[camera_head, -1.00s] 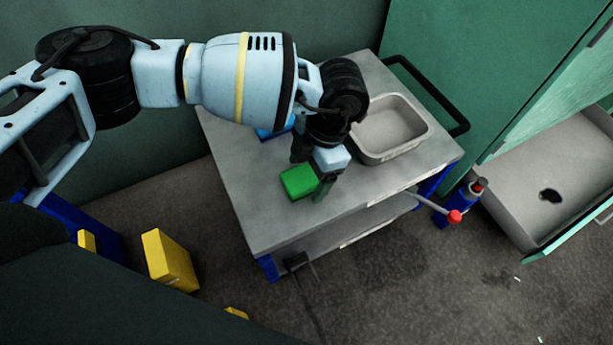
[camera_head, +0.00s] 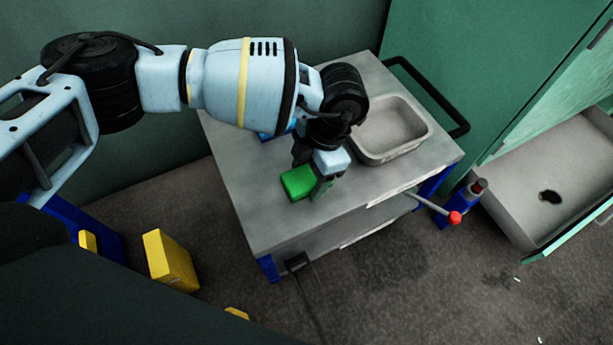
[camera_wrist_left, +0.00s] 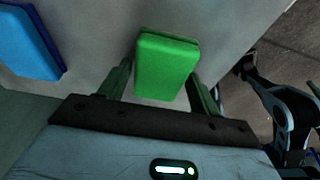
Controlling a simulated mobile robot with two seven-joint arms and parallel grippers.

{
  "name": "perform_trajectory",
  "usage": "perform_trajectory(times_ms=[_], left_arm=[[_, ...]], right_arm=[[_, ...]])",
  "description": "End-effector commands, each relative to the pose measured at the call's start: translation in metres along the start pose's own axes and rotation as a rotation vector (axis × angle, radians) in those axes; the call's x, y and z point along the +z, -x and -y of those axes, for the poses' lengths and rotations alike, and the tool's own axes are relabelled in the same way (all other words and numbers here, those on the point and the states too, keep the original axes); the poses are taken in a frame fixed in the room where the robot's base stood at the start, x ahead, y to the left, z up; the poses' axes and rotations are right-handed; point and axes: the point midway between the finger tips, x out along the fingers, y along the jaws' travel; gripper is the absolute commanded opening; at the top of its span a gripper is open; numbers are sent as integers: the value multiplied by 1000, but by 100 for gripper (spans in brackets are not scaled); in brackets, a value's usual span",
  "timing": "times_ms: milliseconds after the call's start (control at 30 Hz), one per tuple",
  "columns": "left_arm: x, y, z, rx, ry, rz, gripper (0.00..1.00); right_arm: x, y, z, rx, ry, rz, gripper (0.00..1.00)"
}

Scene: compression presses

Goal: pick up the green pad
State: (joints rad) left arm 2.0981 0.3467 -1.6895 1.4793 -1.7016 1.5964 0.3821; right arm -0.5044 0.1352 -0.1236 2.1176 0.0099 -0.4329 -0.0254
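The green pad (camera_head: 298,182) lies on the grey top of the cart, near its left side. In the left wrist view the green pad (camera_wrist_left: 167,66) sits ahead of the palm, between my two fingers. My left gripper (camera_head: 308,172) points down at the pad. In the left wrist view my left gripper (camera_wrist_left: 160,82) is open, with a finger on each side of the pad and a visible gap at the left finger. Whether the right finger touches the pad I cannot tell. My right gripper cannot be made out.
A blue pad (camera_wrist_left: 28,40) lies left of the green one, mostly hidden by my arm in the head view. A grey tray (camera_head: 374,155) stands on the cart top (camera_head: 250,215). A red-knobbed lever (camera_head: 454,218) sticks out at the right. Yellow blocks (camera_head: 170,262) are at lower left.

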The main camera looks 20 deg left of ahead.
Motion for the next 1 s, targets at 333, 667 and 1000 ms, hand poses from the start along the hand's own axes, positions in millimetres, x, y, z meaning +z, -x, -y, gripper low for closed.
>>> perform_trajectory(times_ms=[333,667,1000], left_arm=[[0,0,0,0,0,0,32],[-1,7,0,1,0,2,32],[-5,45,20,0,-7,1,32]], right_arm=[[-4,-1,-1,1,1,-8,36],[2,-1,0,-1,-1,4,36],[-5,22,2,1,1,-5,36]])
